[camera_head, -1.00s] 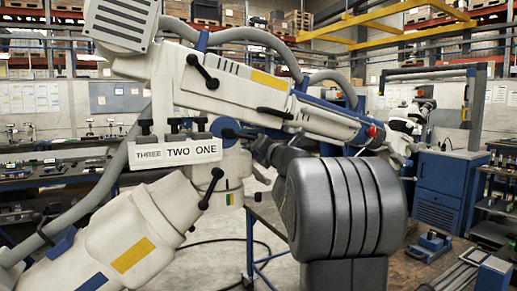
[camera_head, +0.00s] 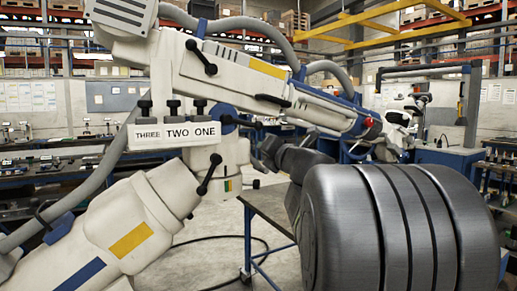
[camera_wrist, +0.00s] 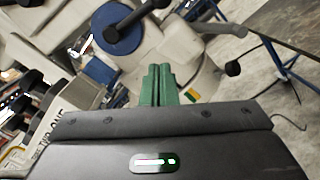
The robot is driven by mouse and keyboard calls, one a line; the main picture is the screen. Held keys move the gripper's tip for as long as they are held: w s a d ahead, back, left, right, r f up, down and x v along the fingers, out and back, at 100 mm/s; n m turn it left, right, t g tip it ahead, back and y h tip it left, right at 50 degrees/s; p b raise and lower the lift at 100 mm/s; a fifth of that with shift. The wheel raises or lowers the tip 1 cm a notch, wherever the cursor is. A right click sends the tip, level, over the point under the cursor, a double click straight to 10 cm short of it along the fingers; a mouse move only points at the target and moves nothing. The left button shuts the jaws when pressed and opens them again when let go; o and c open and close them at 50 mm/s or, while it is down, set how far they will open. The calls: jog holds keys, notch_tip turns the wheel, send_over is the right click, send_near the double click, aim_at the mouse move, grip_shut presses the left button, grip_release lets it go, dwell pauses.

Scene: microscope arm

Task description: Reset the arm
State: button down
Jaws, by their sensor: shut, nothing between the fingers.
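The white microscope arm (camera_head: 250,75) fills the left and middle of the head view, with its jointed upper part sloping down to the right. A label block reading THREE, TWO, ONE (camera_head: 176,136) sits below several black knobs (camera_head: 173,107). Black ball-ended levers (camera_head: 209,174) stick out of the joints, beside a blue disc (camera_head: 222,117). In the wrist view, my gripper's green fingers (camera_wrist: 160,85) are shut and empty in front of the white joint. The blue disc (camera_wrist: 117,32) is above left of them, the label block (camera_wrist: 55,135) lower left. Contact is unclear. The fingertips are not distinguishable in the head view.
A dark table (camera_head: 266,207) stands behind my arm, its edge also showing at the wrist view's upper right (camera_wrist: 295,40). Loose cable lies on the floor. A blue cabinet (camera_head: 450,160) and workbenches stand behind. My dark arm link covers the lower right.

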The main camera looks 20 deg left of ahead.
jog(key=shift+s+d, duration=0.2)
dwell(0.3)
jog(key=w+a+r+p, duration=0.3)
jog(key=w+a, duration=0.3)
jog(key=w, duration=0.3)
jog(key=shift+w+p, duration=0.2)
jog(key=shift+p, duration=0.6)
jog(key=shift+r, duration=0.1)
jog(key=shift+a, duration=0.1)
